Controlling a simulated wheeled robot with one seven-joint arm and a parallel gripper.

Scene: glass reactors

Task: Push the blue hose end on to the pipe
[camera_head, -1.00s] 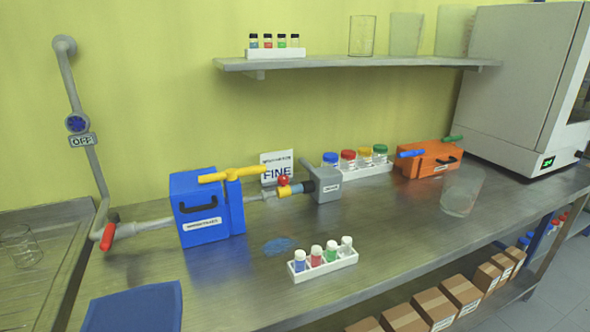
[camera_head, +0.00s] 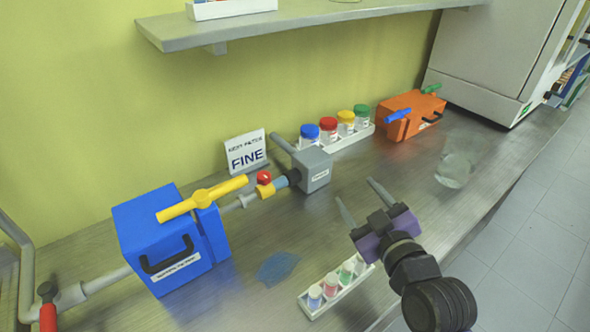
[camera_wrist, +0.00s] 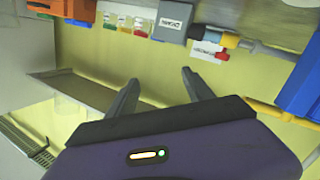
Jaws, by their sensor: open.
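A short blue hose end (camera_head: 281,182) lies between a yellow collar (camera_head: 266,191) and a black piece on the grey box (camera_head: 316,170). The grey pipe (camera_head: 240,203) comes out of the blue box (camera_head: 165,240) and meets the yellow collar. A red knob (camera_head: 264,177) sits on top there. I cannot tell whether the hose end is seated or only close to the pipe. In the wrist view the blue part (camera_wrist: 215,38) and the pipe (camera_wrist: 268,49) show at the top. My gripper (camera_head: 355,190) is open and empty, over the bench to the right of the grey box.
A rack of small vials (camera_head: 340,285) stands on the bench just below my gripper in the picture. Jars with coloured lids (camera_head: 328,130) and an orange box (camera_head: 410,115) stand behind. A glass beaker (camera_head: 455,168) is at right. A shelf (camera_head: 290,20) overhangs the back.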

